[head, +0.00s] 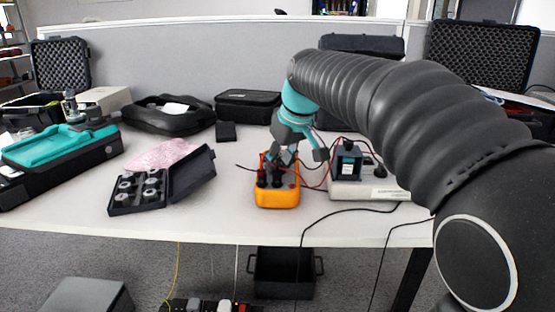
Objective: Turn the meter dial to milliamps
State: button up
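The meter (278,198) is a yellow-orange box standing near the front edge of the white table, at the middle of the head view. Dark plugs or sockets and thin leads show on its face. My gripper (284,157) reaches down from above to the back part of the meter. Its fingers hide that part, so I cannot see the dial or its setting. The fingertips are small and overlap the meter's dark parts. I cannot tell whether they touch or grip the dial.
A grey-white instrument (370,188) with a dark block stands right of the meter, with red and black leads between. An open black case (137,198) of round parts lies left. A teal-topped box (62,148) is far left. Cables hang over the front edge.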

dwell(0.3)
jog(key=o, duration=1.2)
jog(key=shift+c, duration=0.2)
jog(key=shift+r, duration=0.1)
jog(key=v, duration=1.1)
jog(key=shift+s+r, duration=0.15)
jog(key=shift+r, duration=0.2)
jog(key=shift+d, duration=0.1)
